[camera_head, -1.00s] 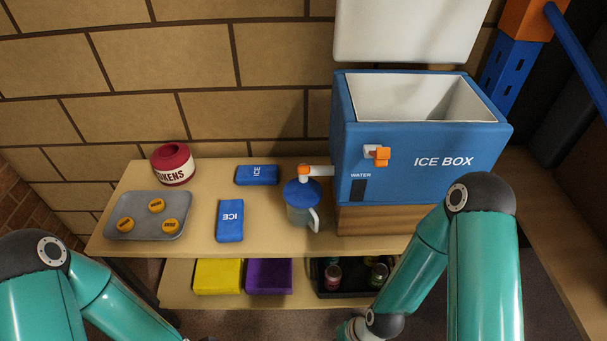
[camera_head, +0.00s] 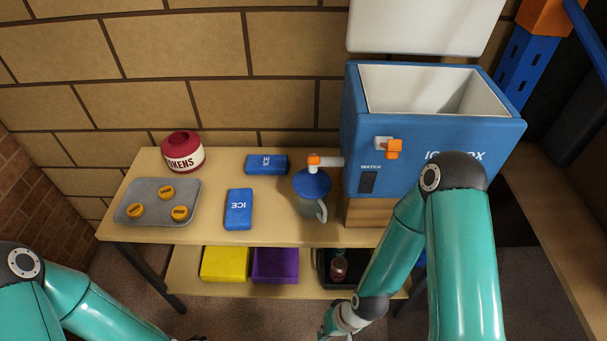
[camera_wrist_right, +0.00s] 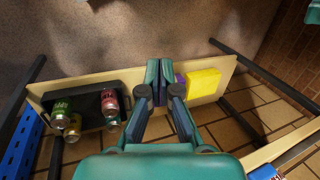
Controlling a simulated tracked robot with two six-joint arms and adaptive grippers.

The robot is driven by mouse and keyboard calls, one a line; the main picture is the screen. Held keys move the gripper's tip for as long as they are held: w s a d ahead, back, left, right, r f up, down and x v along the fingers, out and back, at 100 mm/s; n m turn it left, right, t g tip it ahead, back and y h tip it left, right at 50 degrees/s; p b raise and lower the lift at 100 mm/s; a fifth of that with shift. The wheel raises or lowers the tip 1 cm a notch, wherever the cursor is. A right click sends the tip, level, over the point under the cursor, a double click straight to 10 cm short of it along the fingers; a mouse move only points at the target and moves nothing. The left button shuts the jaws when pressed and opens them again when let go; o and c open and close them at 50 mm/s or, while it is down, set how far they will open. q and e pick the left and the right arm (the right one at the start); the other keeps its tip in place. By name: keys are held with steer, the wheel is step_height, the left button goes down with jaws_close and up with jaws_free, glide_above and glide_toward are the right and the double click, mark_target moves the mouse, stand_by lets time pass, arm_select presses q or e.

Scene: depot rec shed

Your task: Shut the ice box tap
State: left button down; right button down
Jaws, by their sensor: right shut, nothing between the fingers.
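The blue ice box (camera_head: 434,155) stands on a wooden block at the right of the table, its white lid (camera_head: 425,24) raised. Only a dark sliver of my left gripper (camera_head: 191,338) shows.
On the table (camera_head: 265,230) are two blue ice packs (camera_head: 238,209), a red token pot (camera_head: 183,151) and a grey tray (camera_head: 190,191) with orange tokens. The lower shelf holds yellow (camera_head: 224,264) and purple (camera_head: 275,265) boxes and a black tray with cans (camera_wrist_right: 85,89).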

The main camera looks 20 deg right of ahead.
steer(key=w+a+r+m+t+h+b, duration=0.1)
steer(key=w+r+m+t+h+b, duration=0.15)
steer(key=w+r+m+t, duration=0.35)
steer(key=w+r+m+t+h+b, duration=0.15)
steer(key=w+r+m+b, duration=0.3)
steer(key=w+m, duration=0.45)
step_height(320, 180, up, 20)
steer(key=s+d+m+t+h+b, duration=0.1)
steer(key=m+t+h+b, duration=0.2)
steer(key=m, duration=1.9)
steer(key=shift+d+f+t+h+b, duration=0.2)
steer(key=shift+t+h+b, duration=0.2)
steer(key=shift+t+b, duration=0.75)
